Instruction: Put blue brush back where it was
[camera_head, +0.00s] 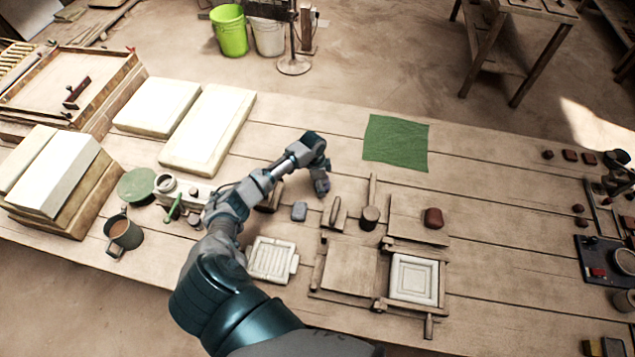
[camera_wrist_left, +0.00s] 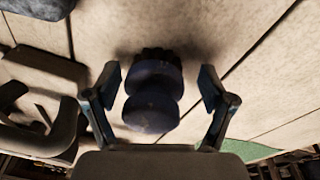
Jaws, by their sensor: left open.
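The blue brush (camera_wrist_left: 152,98) shows in the left wrist view as a dark blue, two-lobed body with dark bristles at its far end. It is on or close above the wooden table; I cannot tell which. My left gripper (camera_head: 318,166) is open over the table, left of the green cloth. In the wrist view its fingers stand on either side of the brush, with a visible gap on each side. My right gripper is not in view.
A blue-grey block (camera_head: 299,211) lies just below the gripper. A wooden mallet (camera_head: 370,215), a dark red block (camera_head: 433,218) and a press frame with a white tile (camera_head: 414,279) are to the right. The green cloth (camera_head: 395,143) lies flat. White slabs (camera_head: 208,130) lie at left.

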